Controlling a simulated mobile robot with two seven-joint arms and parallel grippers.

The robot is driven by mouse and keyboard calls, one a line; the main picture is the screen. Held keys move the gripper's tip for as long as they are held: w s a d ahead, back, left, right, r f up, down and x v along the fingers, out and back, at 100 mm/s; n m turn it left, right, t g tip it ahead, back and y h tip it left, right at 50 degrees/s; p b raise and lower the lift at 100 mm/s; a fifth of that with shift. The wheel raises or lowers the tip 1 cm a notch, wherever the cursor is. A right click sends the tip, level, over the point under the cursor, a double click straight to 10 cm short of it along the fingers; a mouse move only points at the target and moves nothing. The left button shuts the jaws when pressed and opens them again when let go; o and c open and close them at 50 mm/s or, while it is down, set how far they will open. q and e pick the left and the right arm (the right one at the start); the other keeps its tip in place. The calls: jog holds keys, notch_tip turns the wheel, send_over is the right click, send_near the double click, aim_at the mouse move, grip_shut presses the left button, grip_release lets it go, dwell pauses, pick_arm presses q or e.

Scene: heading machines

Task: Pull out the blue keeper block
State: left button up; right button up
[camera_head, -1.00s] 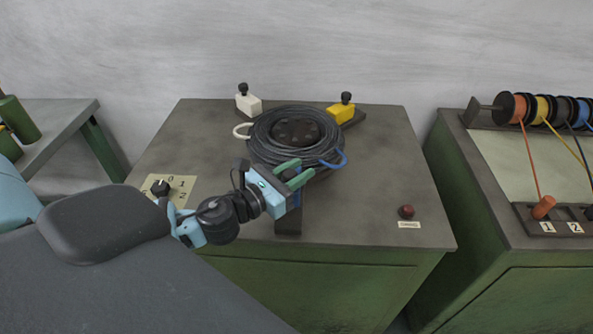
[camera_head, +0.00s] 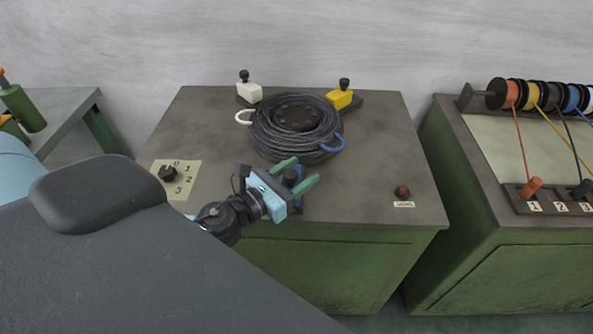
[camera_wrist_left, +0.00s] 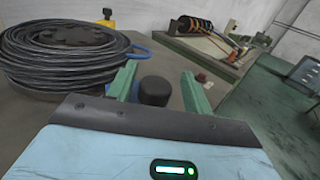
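The blue keeper block (camera_head: 291,176) stands at the front of the coil and is mostly hidden by my left gripper; its black knob also shows in the left wrist view (camera_wrist_left: 154,91). My left gripper (camera_head: 299,172) is open, with its green fingers on either side of the knob and visible gaps to it. The black cable coil (camera_head: 296,130) lies on the bench just behind the gripper, with a blue loop (camera_head: 331,145) at its right and a white loop (camera_head: 242,117) at its left. My right gripper is not in view.
A white block (camera_head: 249,91) and a yellow block (camera_head: 339,98), each with a black knob, stand behind the coil. A dial (camera_head: 168,173) is at left and a red button (camera_head: 402,192) at right on the bench. A spool bench (camera_head: 500,230) stands farther right.

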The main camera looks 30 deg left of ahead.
pick_arm(q)
jog(key=shift+a, duration=0.1)
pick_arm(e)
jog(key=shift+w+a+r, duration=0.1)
pick_arm(q)
jog(key=shift+s, duration=0.15)
jog(key=b+v, duration=0.1)
jog(key=v, duration=0.4)
jog(key=shift+s+f, duration=0.15)
jog(key=shift+s, duration=0.2)
jog(key=shift+b+v, duration=0.4)
jog(key=shift+v, duration=0.45)
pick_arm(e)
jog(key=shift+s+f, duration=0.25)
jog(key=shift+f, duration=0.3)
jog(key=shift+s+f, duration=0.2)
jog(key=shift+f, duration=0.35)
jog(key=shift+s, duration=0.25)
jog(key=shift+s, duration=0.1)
